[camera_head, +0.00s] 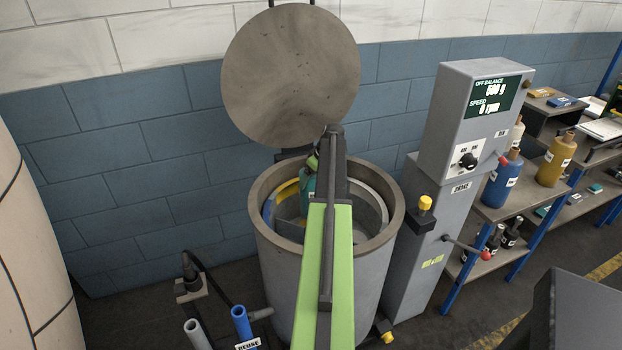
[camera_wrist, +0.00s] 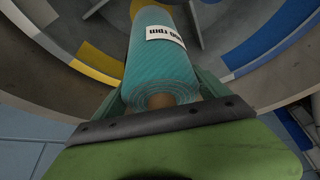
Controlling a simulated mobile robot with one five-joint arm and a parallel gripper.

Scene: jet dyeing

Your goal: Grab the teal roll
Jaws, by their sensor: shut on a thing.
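The teal roll (camera_wrist: 150,65) has a white label with upside-down text ending in "rpm" and a brown core at its near end. In the wrist view it lies between the two green fingers of my gripper (camera_wrist: 160,88), which is shut on it. In the head view, a teal part of the roll (camera_head: 306,188) shows left of my arm, within the open grey drum (camera_head: 272,285). My gripper (camera_head: 322,165) is over the drum's inside, mostly hidden by my green arm.
The drum's round lid (camera_head: 290,75) stands raised behind it. Yellow, blue and grey sections line the drum. A grey control post (camera_head: 450,160) reading "500 g" and "0 rpm" stands close right. Shelves with bottles (camera_head: 500,180) are further right. Pipes (camera_head: 242,322) stand at the front left.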

